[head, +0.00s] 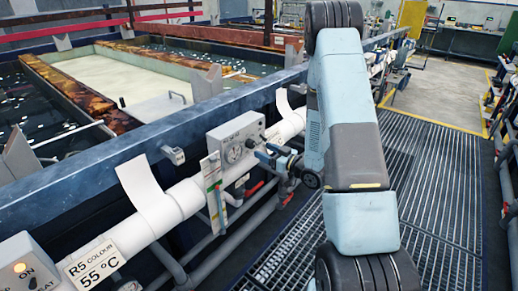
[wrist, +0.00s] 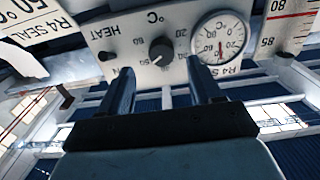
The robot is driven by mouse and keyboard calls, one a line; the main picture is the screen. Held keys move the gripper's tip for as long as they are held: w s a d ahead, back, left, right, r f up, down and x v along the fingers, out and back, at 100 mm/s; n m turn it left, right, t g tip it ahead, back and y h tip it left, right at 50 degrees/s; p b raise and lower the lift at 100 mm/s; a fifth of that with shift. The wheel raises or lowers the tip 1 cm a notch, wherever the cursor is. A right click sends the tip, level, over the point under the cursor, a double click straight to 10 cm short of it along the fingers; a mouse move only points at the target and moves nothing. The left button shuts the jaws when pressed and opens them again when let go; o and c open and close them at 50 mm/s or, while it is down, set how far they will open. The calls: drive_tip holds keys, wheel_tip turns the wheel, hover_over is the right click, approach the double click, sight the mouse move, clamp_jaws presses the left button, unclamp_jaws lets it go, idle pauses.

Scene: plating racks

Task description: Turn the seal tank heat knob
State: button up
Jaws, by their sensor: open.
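The seal tank control box (head: 237,138) is a pale grey box on the rail by the tanks. In the wrist view its face, marked R4 SEAL and HEAT, appears upside down. The heat knob (wrist: 161,50) is dark and round with a pale pointer line, set in a printed temperature scale. A round dial gauge (wrist: 219,38) with a red needle is beside it. My gripper (wrist: 160,72) is open and faces the panel, with its fingertips to either side of the knob in the picture. No contact with the knob shows. In the head view my gripper (head: 276,158) is close beside the box.
A white pipe (head: 178,200) runs below the tank edge. A second box (head: 25,265) with a lit lamp and an R5 COLOUR label (head: 97,264) are at lower left. A coloured strip gauge (head: 214,192) hangs near the seal box. Grated floor (head: 430,190) is clear to the right.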

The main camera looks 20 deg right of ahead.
drive_tip(key=v, duration=0.8)
drive_tip(key=shift+s+d, duration=0.1)
drive_tip(key=w+d+r+g+h, duration=0.2)
drive_tip(key=w+r+h, duration=0.35)
drive_tip(key=r, duration=0.35)
drive_tip(key=s+r+m+g+h, duration=0.1)
drive_tip(key=s+r+h, duration=0.15)
drive_tip(key=r, duration=0.25)
drive_tip(key=s+r+m+h, duration=0.2)
drive_tip(key=r+h, duration=0.1)
drive_tip(key=r, duration=0.1)
drive_tip(key=s+a+r+m+g, duration=0.1)
drive_tip(key=s+a+r+g, duration=0.1)
drive_tip(key=s, duration=0.7)
drive_tip(key=s+a+r+m+g, duration=0.1)
drive_tip(key=s+a+r+g, duration=0.1)
drive_tip(key=s+r, duration=0.3)
drive_tip(key=s+a+r+m+g, duration=0.2)
drive_tip(key=s+a+r, duration=0.1)
drive_tip(key=s, duration=1)
drive_tip(key=shift+a+r, duration=0.25)
drive_tip(key=shift+r, duration=0.25)
